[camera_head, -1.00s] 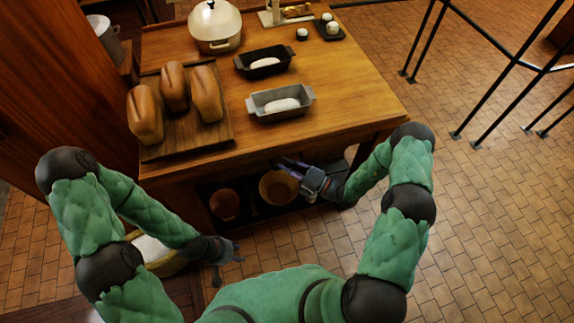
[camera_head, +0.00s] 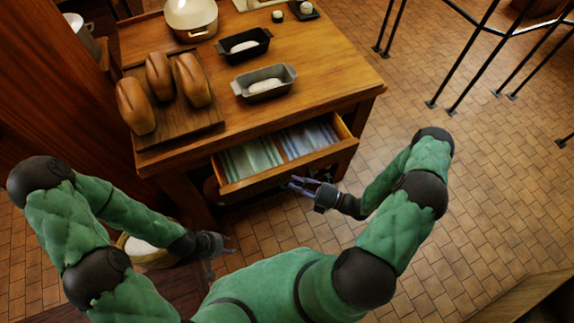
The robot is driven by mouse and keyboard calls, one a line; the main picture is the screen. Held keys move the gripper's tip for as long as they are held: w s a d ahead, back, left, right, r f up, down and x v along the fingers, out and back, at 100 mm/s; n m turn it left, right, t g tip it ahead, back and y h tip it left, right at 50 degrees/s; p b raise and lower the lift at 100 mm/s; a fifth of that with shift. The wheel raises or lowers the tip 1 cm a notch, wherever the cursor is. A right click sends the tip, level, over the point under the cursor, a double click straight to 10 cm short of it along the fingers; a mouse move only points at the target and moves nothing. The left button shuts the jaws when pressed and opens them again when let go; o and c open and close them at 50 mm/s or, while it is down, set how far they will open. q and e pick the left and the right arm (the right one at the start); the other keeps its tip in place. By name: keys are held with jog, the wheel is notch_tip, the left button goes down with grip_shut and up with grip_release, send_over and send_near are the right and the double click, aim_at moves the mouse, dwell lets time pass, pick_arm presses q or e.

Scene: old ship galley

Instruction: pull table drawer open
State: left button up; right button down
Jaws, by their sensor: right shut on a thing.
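The wooden table (camera_head: 240,120) has its drawer (camera_head: 287,167) pulled out toward me. Folded green and blue-grey cloths (camera_head: 280,145) show inside it. My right gripper (camera_head: 297,185) is at the middle of the drawer front, shut on the drawer's handle; the handle itself is too small and covered to make out. My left gripper (camera_head: 223,256) is low at the left, in front of the table and apart from the drawer. Its fingers look spread and empty.
Loaves (camera_head: 160,75) on a board, two loaf tins (camera_head: 264,84) and a pale pot (camera_head: 190,18) stand on the tabletop. A basket (camera_head: 146,250) is by my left forearm. Black metal rails (camera_head: 480,60) stand at the right. The tiled floor between is clear.

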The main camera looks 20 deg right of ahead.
jog(key=s, duration=2)
jog(key=shift+s+d+p, duration=0.2)
jog(key=shift+d+p, duration=0.1)
jog(key=shift+d, duration=0.1)
jog(key=c, duration=1.4)
grip_release()
jog(key=v, duration=1.2)
jog(key=shift+d+f, duration=0.1)
